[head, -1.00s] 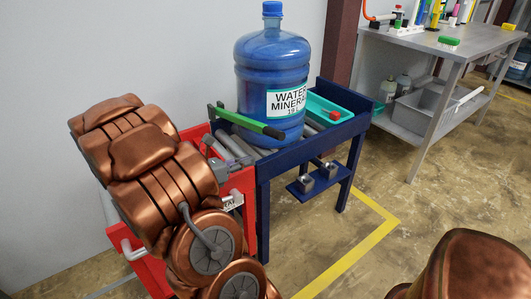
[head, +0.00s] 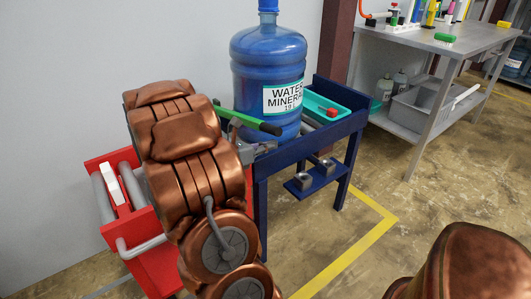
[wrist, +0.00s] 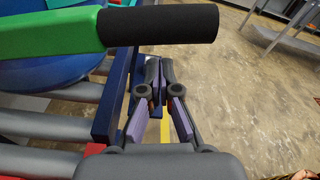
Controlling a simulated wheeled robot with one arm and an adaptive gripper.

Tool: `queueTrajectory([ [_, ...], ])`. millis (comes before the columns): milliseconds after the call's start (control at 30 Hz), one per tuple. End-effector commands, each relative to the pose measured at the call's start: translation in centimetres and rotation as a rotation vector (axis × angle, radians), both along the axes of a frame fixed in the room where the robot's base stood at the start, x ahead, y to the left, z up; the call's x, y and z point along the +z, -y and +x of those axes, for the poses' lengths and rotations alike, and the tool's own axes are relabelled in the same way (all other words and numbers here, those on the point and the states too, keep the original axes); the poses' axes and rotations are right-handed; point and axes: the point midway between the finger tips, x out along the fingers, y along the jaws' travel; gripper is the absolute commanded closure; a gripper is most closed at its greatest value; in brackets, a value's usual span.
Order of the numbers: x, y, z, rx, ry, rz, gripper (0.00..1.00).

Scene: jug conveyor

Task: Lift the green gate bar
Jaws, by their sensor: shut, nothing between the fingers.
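The green gate bar (head: 246,122) lies across the front of the big blue water jug (head: 268,70), with a black grip at its right end. In the wrist view the green bar (wrist: 50,33) crosses the top left and its black grip reaches past the middle. My gripper (wrist: 160,68) is shut and empty. Its fingertips appear just below the black grip in the wrist view; I cannot tell whether they touch it. In the head view my arm hides most of the gripper and the bar's hinge end is partly covered.
The jug stands on a blue roller conveyor (head: 318,138). A teal tray (head: 322,106) with a red item sits at its right. A red cart (head: 148,262) with rollers adjoins at left. A grey workbench (head: 424,39) stands at back right. Floor in front is clear.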

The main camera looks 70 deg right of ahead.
Motion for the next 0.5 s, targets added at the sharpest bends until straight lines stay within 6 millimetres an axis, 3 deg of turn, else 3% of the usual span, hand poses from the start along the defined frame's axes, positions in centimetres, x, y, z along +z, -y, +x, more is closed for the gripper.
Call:
queueTrajectory([
  [200, 1.7, -0.1, 0.6, 0.001, 0.005, 0.001, 1.00],
  [500, 2.2, -0.1, 0.7, 0.000, 0.002, 0.001, 1.00],
])
